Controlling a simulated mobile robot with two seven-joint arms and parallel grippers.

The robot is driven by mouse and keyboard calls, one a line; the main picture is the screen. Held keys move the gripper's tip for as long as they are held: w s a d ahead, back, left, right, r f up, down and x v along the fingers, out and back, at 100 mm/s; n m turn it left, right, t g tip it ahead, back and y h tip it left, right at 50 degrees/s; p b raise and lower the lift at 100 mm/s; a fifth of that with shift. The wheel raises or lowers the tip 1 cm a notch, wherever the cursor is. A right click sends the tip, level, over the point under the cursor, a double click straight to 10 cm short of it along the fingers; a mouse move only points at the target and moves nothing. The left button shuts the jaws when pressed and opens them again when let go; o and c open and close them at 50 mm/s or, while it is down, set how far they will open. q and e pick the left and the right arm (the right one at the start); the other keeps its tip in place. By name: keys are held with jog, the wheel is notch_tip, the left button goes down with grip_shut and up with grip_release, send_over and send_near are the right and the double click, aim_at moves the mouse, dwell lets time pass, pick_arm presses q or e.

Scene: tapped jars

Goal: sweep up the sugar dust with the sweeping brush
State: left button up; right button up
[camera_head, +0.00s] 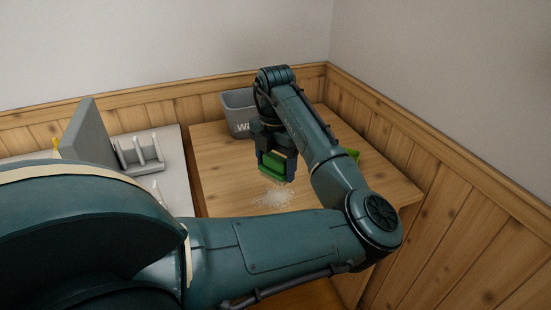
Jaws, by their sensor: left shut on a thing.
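My left gripper (276,158) is shut on the green sweeping brush (273,166) over the wooden table (221,176). The brush has a green body, and its lower edge is close above the table. I cannot tell whether its bristles touch the wood. The sugar dust (274,198) is a small white scattered patch on the table, just in front of and below the brush. My right gripper is not in view.
A grey bin (237,109) with partly hidden lettering stands at the table's back, behind my left arm. A green thing (352,154) shows partly behind the arm at right. A white surface (172,159) with a grey rack (139,154) and upright grey panel (89,131) lies left.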

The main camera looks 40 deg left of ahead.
pick_arm(q)
notch_tip(320, 180, down, 3)
jog(key=shift+f+b, duration=0.2)
jog(key=shift+b, duration=0.3)
jog(key=shift+f, duration=0.9)
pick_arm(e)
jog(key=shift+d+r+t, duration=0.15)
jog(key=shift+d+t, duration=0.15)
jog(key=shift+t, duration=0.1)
pick_arm(q)
jog(key=shift+r, duration=0.1)
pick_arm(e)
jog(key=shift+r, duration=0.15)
pick_arm(q)
jog(key=shift+p, duration=0.45)
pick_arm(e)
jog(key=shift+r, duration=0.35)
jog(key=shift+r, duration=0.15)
